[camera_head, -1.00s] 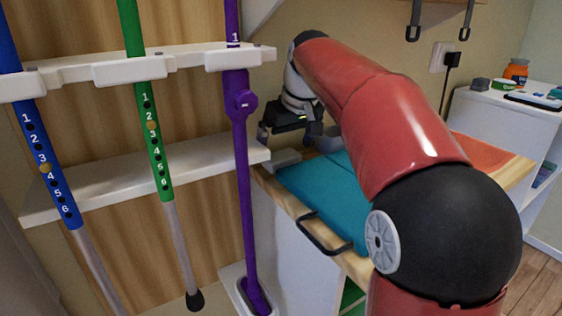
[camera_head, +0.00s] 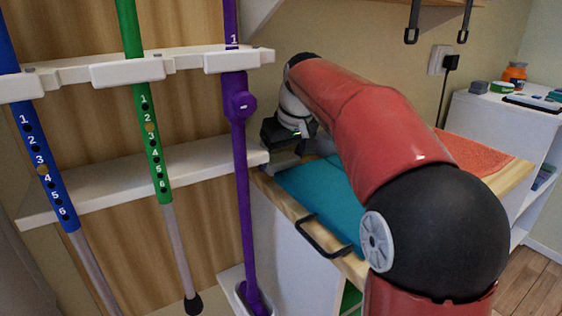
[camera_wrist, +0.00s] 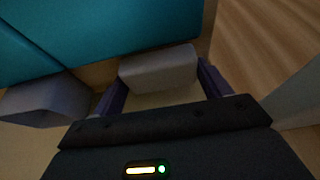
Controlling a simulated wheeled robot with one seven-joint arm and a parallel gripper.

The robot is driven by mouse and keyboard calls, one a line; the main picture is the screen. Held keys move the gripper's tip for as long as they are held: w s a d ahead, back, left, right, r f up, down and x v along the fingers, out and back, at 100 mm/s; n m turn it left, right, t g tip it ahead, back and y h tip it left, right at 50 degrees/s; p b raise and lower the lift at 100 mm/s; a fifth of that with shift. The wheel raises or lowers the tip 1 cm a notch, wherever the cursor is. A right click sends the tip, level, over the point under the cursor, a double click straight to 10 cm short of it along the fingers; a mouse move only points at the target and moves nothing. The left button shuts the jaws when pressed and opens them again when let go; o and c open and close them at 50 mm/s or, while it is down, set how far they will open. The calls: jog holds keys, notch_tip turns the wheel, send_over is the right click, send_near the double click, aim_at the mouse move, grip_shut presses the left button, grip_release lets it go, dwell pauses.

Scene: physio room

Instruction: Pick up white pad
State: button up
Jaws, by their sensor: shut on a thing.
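The white pad (camera_wrist: 158,68) is a small pale block with rounded edges. In the wrist view it sits between the two purple-grey fingers of my gripper (camera_wrist: 163,86), which is shut on it. In the head view my gripper (camera_head: 283,149) is low over the back left corner of the wooden-topped cabinet. The pale pad (camera_head: 284,160) shows just under it, partly hidden by the gripper. I cannot tell whether it touches the top.
A teal mat (camera_head: 318,188) lies beside the pad. A grey container (camera_wrist: 45,101) is close by, left in the wrist view. A purple cane (camera_head: 242,180) stands in a white rack (camera_head: 120,68) just left of the cabinet. An orange mat (camera_head: 470,152) lies at the right.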

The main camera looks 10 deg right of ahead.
aim_at(283, 159)
jog(key=shift+r, duration=0.2)
jog(key=shift+s+d+r, duration=0.1)
jog(key=shift+s+r, duration=0.05)
jog(key=shift+r, duration=0.1)
notch_tip(283, 159, up, 6)
jog(key=shift+r+p, duration=0.1)
jog(key=shift+p, duration=0.75)
jog(key=s+d+b, duration=0.1)
jog(key=s+d, duration=0.1)
jog(key=s, duration=0.4)
jog(key=s+d+b, duration=0.1)
jog(key=s+d, duration=0.1)
jog(key=s, duration=0.4)
jog(key=s+d+b, duration=0.1)
jog(key=s+d, duration=0.1)
jog(key=s, duration=0.4)
jog(key=shift+s, duration=0.4)
